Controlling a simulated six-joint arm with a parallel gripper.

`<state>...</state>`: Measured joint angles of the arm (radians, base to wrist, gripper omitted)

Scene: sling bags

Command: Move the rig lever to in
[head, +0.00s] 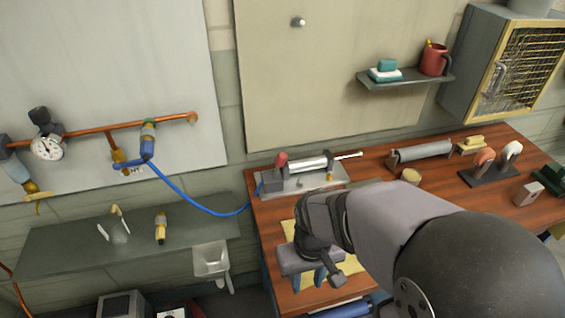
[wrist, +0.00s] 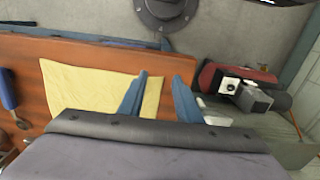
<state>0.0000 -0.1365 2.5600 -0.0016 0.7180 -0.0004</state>
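The rig (head: 318,180) is a grey plate with a silver cylinder and a thin rod, at the back left of the wooden bench. A red knob (head: 281,159), which looks like the top of its lever, stands upright at the rig's left end above a grey block. Any "in" marking is too small to read. My gripper (head: 309,279) points down over the bench's front left, in front of the rig and apart from it. Its two blue fingers also show in the wrist view (wrist: 158,98), spread apart with nothing between them. The rig is not in the wrist view.
A yellow sheet (head: 347,272) lies on the bench (head: 378,163) beneath my gripper. A blue hose (head: 190,199) runs from the wall pipe to the rig. A grey roller (head: 420,152) and a small round tan piece (head: 410,176) lie right of the rig.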

